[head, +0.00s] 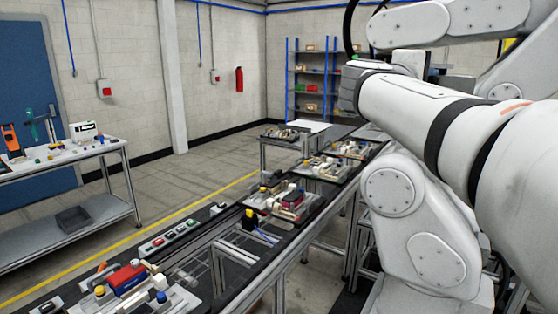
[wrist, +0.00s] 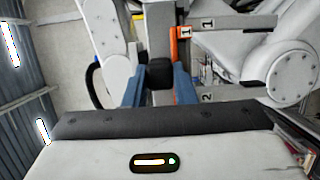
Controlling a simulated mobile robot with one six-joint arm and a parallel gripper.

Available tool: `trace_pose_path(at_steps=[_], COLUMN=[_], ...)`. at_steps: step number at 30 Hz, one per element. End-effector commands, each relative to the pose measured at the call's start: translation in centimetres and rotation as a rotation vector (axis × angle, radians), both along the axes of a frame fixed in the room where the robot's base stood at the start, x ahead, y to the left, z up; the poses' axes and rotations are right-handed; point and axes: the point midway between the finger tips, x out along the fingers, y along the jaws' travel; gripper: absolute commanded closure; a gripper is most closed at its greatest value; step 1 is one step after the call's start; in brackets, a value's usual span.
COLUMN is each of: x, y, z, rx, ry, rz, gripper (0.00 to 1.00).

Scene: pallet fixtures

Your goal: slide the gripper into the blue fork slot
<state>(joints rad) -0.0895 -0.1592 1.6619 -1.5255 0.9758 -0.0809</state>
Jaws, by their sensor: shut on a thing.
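My gripper (wrist: 160,84) shows in the wrist view as two blue fingers beyond a dark band and a white body with a small light. It is shut on a black block (wrist: 160,73), which sits between the fingers. Beyond it are grey rack bars labelled 1 (wrist: 225,23) and 2 (wrist: 232,95), with an orange fork part (wrist: 174,47) at the end of bar 1. Bar 2 ends close beside the right finger. I cannot tell the blue fork slot apart from the blue fingers. In the head view the gripper is out of sight.
In the head view a line of trays with parts (head: 295,205) runs along the middle. A side table (head: 60,155) stands left and a blue shelf rack (head: 312,75) at the back. Open floor (head: 170,190) lies between. My own arm fills the right.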

Motion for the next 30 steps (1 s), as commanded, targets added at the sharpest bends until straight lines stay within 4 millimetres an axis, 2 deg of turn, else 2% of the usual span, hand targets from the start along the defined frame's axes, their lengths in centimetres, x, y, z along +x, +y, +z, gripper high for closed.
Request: trace_pose_path(at_steps=[10, 14, 17, 20, 24, 30], x=[3.5, 5.1, 6.5, 8.0, 9.6, 10.0], y=[0.6, 0.9, 1.3, 2.1, 3.9, 7.1], z=[-6.7, -10.5, -14.2, -19.2, -27.0, -38.1], rx=[-0.003, -0.003, -0.004, -0.005, -0.006, -0.005], ry=[0.004, 0.007, 0.010, 0.013, 0.015, 0.018], rz=[-0.036, -0.046, -0.046, -0.029, 0.041, 0.218], gripper=[1.00, 1.00, 1.00, 1.00, 1.00, 1.00])
